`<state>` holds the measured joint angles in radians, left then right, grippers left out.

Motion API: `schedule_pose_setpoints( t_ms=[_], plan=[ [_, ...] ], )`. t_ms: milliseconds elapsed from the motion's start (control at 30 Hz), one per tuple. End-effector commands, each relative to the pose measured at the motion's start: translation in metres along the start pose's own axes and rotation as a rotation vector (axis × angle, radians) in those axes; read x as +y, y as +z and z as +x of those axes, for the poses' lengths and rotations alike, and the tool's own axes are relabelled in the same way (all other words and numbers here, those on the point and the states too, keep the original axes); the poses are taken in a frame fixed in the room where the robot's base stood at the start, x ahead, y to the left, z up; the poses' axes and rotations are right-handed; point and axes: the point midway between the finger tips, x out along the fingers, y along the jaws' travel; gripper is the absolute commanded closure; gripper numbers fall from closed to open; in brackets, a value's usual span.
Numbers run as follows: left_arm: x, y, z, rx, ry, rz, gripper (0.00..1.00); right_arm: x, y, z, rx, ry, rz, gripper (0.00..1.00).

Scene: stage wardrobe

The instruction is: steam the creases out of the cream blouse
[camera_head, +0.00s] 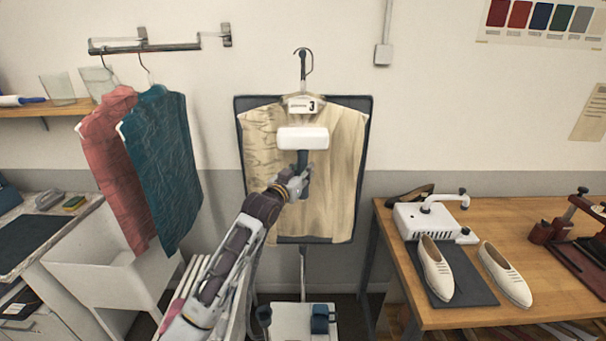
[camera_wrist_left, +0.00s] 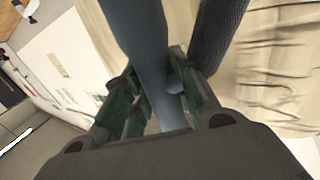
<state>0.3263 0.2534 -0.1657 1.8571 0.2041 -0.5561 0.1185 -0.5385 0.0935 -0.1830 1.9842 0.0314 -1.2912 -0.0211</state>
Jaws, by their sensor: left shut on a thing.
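The cream blouse (camera_head: 345,185) hangs on a hanger in front of a dark board on the wall, with a tag marked 3 at its neck. Its left side looks more creased than its right side. My left gripper (camera_head: 303,184) is shut on the dark handle of the steamer, whose white head (camera_head: 302,138) is at the blouse's upper middle. I cannot tell whether the head touches the cloth. In the left wrist view the grey-blue handle (camera_wrist_left: 150,60) runs between the fingers (camera_wrist_left: 155,108), and creased cream cloth (camera_wrist_left: 275,70) shows at the right. My right gripper is not in view.
A red garment (camera_head: 115,170) and a teal garment (camera_head: 165,165) hang from a wall rail at the left, above a white basin (camera_head: 95,275). A wooden table (camera_head: 450,315) with cream shoes and a white device stands at the right. A steamer base (camera_head: 300,320) stands below the blouse.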

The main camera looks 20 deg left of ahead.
Motion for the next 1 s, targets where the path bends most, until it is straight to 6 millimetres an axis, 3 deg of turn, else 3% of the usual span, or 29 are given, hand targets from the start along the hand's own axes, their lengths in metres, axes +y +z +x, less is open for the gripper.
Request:
schedule_pose_setpoints(
  t_ms=[1000],
  plan=[
    [0.0, -0.023, 0.0, 0.005, 0.0, 0.0, 1.0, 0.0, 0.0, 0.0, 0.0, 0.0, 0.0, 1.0]
  ],
)
